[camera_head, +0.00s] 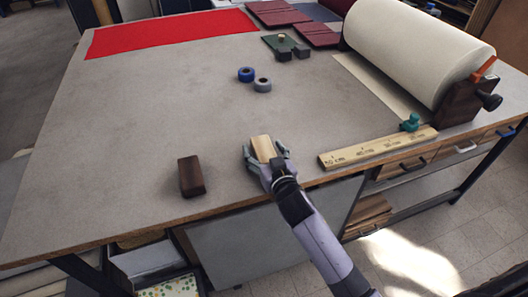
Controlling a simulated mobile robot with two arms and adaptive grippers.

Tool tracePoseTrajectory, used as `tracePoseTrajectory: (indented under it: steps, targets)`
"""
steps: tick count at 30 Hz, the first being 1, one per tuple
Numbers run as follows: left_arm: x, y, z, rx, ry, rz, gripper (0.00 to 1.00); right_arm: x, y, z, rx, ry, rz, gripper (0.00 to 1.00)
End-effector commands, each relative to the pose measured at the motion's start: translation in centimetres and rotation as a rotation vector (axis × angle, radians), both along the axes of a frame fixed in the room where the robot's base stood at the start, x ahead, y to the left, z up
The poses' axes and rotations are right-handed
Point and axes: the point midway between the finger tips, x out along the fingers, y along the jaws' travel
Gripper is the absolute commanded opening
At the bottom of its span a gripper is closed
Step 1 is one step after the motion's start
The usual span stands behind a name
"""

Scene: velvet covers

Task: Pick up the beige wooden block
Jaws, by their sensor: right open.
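The beige wooden block (262,146) lies near the front edge of the grey table (150,120), right of the middle. My right gripper (264,153) comes in from the front of the table. It is open, with a finger on either side of the block. I cannot tell whether the fingers touch it. The block's near end is partly hidden by the gripper. My left gripper is not in view.
A dark brown block (191,176) stands to the left. A marked wooden ruler (378,147) lies to the right, near a large paper roll (415,50). The table's left side is clear.

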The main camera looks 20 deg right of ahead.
Motion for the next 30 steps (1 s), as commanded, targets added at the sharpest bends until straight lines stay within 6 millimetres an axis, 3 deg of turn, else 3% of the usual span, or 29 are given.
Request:
tracePoseTrajectory:
  steps: [2, 27, 30]
  targets:
    - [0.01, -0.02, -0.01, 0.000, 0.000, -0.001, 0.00, -0.03, 0.02, -0.02, 0.000, 0.000, 0.000, 0.71]
    - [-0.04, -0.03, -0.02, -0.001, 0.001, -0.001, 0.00, -0.07, 0.02, -0.03, 0.000, 0.001, 0.000, 0.15]
    - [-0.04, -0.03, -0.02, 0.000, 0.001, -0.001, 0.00, -0.06, 0.02, 0.03, 0.000, -0.001, 0.000, 0.14]
